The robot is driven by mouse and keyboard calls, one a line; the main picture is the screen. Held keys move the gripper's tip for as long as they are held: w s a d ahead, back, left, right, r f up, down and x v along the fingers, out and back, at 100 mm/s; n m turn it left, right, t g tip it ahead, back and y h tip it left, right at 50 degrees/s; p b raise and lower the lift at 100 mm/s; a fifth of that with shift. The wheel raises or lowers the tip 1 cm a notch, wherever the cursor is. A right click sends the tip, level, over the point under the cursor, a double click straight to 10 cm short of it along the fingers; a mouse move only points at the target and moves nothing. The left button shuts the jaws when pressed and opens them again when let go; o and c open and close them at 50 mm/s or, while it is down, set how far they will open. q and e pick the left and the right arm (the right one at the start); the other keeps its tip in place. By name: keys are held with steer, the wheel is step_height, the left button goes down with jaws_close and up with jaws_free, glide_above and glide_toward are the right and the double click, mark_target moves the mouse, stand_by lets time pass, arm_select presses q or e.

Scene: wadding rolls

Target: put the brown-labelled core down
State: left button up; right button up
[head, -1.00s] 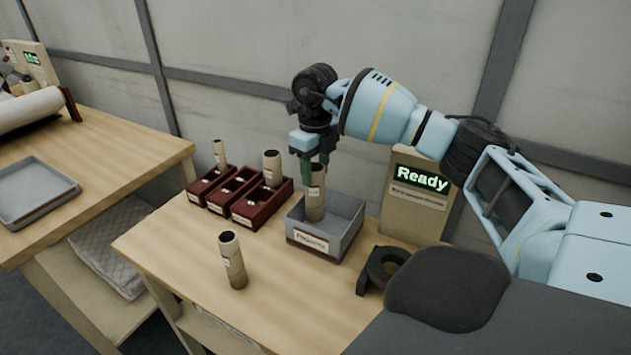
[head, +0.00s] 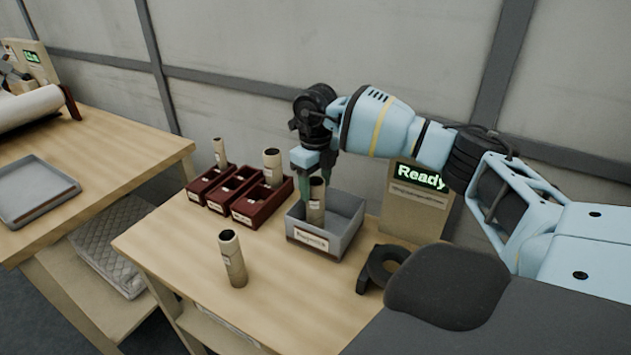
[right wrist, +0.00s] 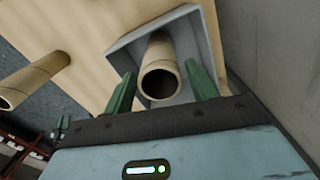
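A tan core (head: 316,214) stands upright in the grey tray (head: 345,240), which has a label on its front. The label colour on this core is too small to tell. My right gripper (head: 317,185) points down at the core's upper end. In the right wrist view the gripper (right wrist: 160,88) has one green finger on each side of the core (right wrist: 158,55), with small gaps, so it is open. I look down into the core's hollow end there. My left gripper is not in view.
Another core (head: 232,262) stands on the table's front left. Dark red boxes (head: 246,212) behind it hold more cores. A black ring-shaped object (head: 365,280) lies right of the tray, near a "Ready" sign (head: 410,215). The table's front middle is clear.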

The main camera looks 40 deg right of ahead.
steer(key=shift+o, duration=0.4)
steer(key=shift+r, duration=0.1)
step_height(320, 180, up, 12)
steer(key=shift+r, duration=0.25)
stand_by(0.6)
